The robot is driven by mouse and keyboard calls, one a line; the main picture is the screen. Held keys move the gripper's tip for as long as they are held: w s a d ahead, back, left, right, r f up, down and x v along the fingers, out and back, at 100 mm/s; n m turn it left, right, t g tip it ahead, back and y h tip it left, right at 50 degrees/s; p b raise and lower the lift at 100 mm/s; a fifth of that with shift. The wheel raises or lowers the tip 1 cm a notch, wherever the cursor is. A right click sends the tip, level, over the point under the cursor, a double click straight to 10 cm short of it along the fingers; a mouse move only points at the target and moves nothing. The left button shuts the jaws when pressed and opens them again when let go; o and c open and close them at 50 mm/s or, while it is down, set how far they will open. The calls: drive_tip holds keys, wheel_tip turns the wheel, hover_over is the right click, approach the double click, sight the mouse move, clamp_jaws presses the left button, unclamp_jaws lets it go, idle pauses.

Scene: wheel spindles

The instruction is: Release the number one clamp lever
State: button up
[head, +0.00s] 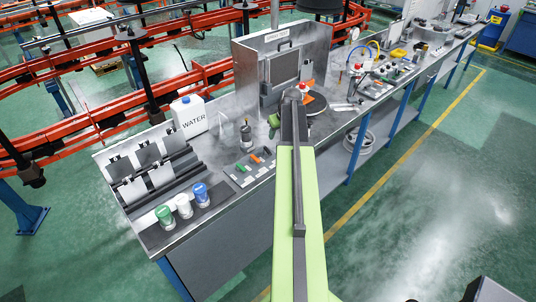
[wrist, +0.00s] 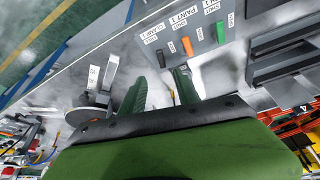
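The lever panel (head: 250,167) lies flat on the bench front in the head view, with small green and orange levers. In the wrist view the panel appears turned over, with a label reading CLAMP 1 (wrist: 152,38), a small dark lever (wrist: 160,58) beside it, an orange lever (wrist: 187,46) by a PAINT 1 label and a green lever (wrist: 220,32). Which way the clamp lever is set is too small to tell. My gripper (wrist: 161,88) has its green fingers apart, with a pale surface showing between them. The fingers do not visibly touch a lever.
A dark bottle (head: 246,137) and a white WATER can (head: 188,115) stand left of my arm. Green, white and blue cups (head: 183,206) stand at the bench's front left. A metal booth (head: 246,62) stands behind. Orange rails run along the back. The right-hand floor is clear.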

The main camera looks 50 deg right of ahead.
sight(269, 152)
drive_tip(key=b+x, duration=1.3)
drive_tip(key=x, duration=0.3)
drive_tip(key=shift+s+b, duration=0.1)
drive_tip(key=shift+b, duration=0.25)
clamp_jaws()
